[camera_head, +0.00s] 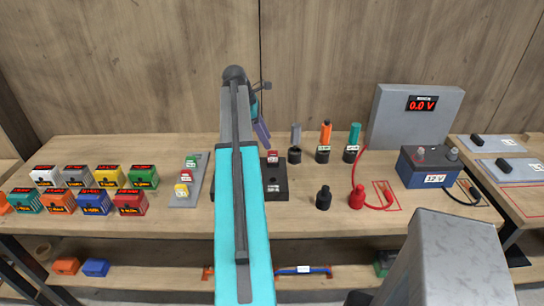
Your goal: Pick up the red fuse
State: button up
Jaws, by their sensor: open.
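A small red labelled block, which looks like the red fuse (187,175), sits on a narrow grey plate (197,188) left of my arm, between a green block (191,161) and a yellow block (181,190). Another small red labelled piece (272,156) shows at the back of a black block (276,180), just right of my arm. My arm hides the left part of that black block. My gripper (263,131) is at the far end of my arm, seen small above the back of the workbench. It is open, and I see nothing in it.
Several coloured boxes (106,176) stand in two rows at the left. Coloured-topped posts (325,135), a battery (428,168) with cables and a grey voltmeter reading 0.0 V (415,115) stand at the right. The bench front (165,222) is clear left of my arm.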

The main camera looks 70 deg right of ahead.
aim_at(273, 152)
jog(key=shift+x, duration=1.15)
jog(key=shift+f, duration=0.1)
jog(key=shift+p+x, duration=1.35)
jog(key=shift+x, duration=1.15)
jog(key=shift+a, duration=0.1)
grip_shut()
